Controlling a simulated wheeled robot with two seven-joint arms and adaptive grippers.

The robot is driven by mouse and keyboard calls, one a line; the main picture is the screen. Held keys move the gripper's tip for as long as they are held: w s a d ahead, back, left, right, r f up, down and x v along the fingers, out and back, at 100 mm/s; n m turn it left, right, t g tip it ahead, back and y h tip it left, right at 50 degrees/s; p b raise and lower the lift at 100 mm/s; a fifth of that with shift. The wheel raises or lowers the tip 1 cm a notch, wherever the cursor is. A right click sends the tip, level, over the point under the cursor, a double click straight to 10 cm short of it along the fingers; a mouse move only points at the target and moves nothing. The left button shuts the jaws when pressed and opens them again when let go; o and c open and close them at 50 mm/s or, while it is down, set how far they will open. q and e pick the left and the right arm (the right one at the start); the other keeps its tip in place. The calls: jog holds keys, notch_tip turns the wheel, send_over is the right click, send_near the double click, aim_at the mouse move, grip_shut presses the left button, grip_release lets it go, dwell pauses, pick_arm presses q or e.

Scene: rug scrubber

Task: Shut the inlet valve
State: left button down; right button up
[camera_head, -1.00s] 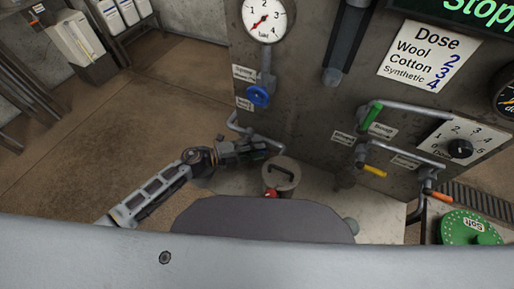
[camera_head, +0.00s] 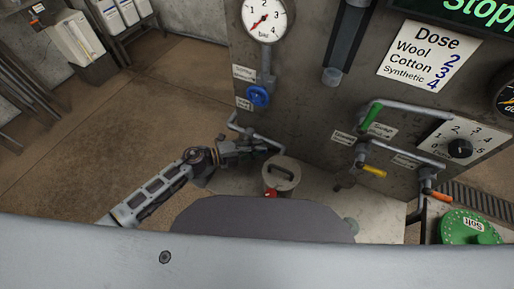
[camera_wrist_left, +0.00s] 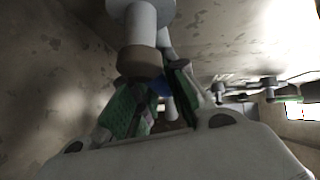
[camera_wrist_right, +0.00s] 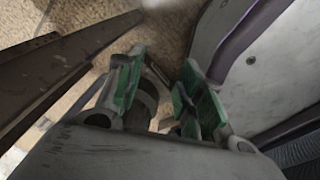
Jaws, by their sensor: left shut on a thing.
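A blue handwheel valve (camera_head: 258,97) sits on the pipe under the pressure gauge (camera_head: 268,19), with two small labels at its left that I cannot read. My left gripper (camera_head: 266,149) is below the handwheel, in front of the lower bent pipe (camera_head: 240,127). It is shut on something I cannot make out. In the left wrist view its fingers (camera_wrist_left: 158,98) are beside a grey pipe with a brown collar (camera_wrist_left: 142,63), with a small blue patch between them. My right gripper (camera_wrist_right: 160,92) shows only in its own wrist view, fingers apart and apparently empty.
A lidded grey canister (camera_head: 281,174) stands just right of my left gripper. Green (camera_head: 370,117), yellow (camera_head: 375,171) and orange (camera_head: 437,193) levers are on pipes further right. A green dial (camera_head: 470,228) is at the lower right.

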jog(key=shift+d, duration=0.15)
